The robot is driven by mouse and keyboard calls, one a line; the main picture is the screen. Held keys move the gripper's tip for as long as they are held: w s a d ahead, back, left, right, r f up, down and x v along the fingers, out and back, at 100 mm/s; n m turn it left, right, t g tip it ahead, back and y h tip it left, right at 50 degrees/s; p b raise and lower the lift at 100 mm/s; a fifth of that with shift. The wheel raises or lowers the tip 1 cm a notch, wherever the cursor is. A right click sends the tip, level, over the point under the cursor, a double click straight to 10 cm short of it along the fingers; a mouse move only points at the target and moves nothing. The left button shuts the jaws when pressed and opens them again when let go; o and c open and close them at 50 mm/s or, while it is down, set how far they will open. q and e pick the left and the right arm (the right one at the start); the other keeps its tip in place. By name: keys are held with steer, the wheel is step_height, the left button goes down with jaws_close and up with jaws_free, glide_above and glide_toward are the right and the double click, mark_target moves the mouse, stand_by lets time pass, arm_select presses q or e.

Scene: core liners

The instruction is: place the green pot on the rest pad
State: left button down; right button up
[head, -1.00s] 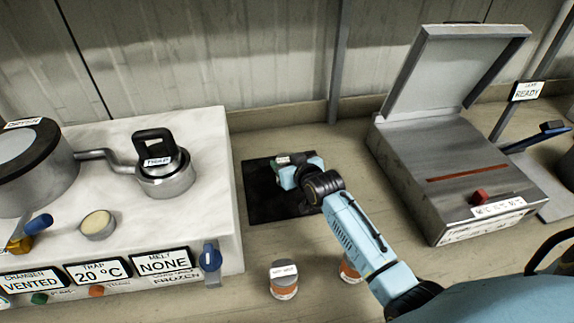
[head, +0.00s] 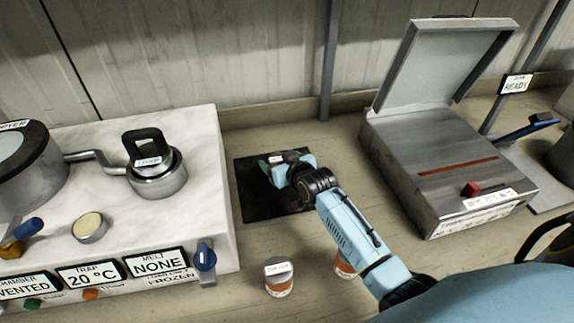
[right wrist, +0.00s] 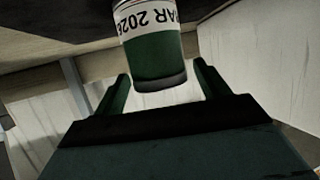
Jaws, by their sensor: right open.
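The green pot (right wrist: 160,58) shows upside down in the right wrist view, with a white label and a dark end cap. Its other end meets the dark surface at the top of that view, so it appears to stand upright on the black rest pad (head: 255,205). My right gripper (head: 276,168) is low over the pad's upper part. Its dark green fingers are open, one on each side of the pot, with a gap at both sides. In the head view the gripper largely hides the pot. My left gripper is not in view.
Two orange pots stand in front of the pad, one (head: 279,280) in the open and one (head: 345,268) partly behind my arm. A white bench unit (head: 205,150) with a metal trap (head: 158,182) is left. An open-lidded metal case (head: 440,165) is right.

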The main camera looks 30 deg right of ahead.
steer(key=p+v, duration=0.1)
steer(key=v, duration=1.1)
steer(key=shift+p, duration=0.35)
